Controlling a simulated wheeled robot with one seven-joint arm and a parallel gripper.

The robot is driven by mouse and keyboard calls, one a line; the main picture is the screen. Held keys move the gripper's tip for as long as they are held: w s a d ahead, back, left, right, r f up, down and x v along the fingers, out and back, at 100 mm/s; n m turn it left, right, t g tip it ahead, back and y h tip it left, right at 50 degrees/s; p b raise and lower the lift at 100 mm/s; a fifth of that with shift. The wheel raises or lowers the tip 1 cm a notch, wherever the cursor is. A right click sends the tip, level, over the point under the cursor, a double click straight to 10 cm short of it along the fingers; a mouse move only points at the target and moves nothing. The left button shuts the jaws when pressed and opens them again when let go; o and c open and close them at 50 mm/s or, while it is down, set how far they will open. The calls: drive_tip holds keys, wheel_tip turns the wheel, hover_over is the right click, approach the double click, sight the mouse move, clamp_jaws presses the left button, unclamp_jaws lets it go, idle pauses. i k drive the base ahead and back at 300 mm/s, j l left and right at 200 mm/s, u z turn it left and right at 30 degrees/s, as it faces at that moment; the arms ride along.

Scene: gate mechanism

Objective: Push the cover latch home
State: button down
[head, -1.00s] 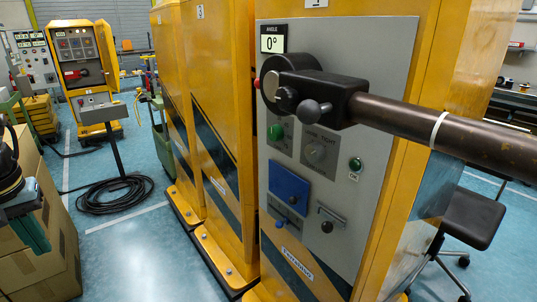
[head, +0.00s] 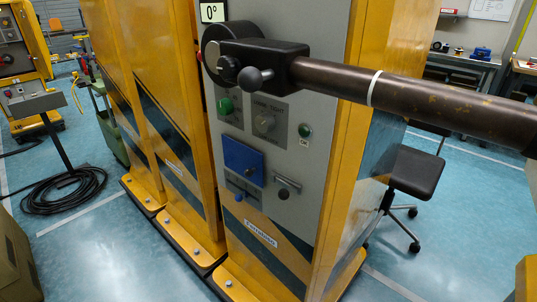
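The blue cover (head: 241,160) is a flat panel on the lower part of the grey control panel (head: 300,100) of the yellow cabinet. It looks shut, with a small dark knob on it. To the right is a small metal lever with a dark knob (head: 284,192). I cannot tell which of these is the cover latch, or its exact position. My gripper is not in view.
A thick brown bar (head: 430,100) with a black clamp (head: 265,65) juts right across the panel's upper part. The angle display (head: 212,12) reads 0°. A black stool (head: 415,172) stands right of the cabinet. A cable coil (head: 65,190) lies left; floor in front is clear.

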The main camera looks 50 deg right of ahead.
sight(284, 194)
drive_tip(key=k+j, duration=0.3)
drive_tip(key=k, duration=0.15)
drive_tip(key=z, duration=1.55)
drive_tip(key=i+j, duration=0.4)
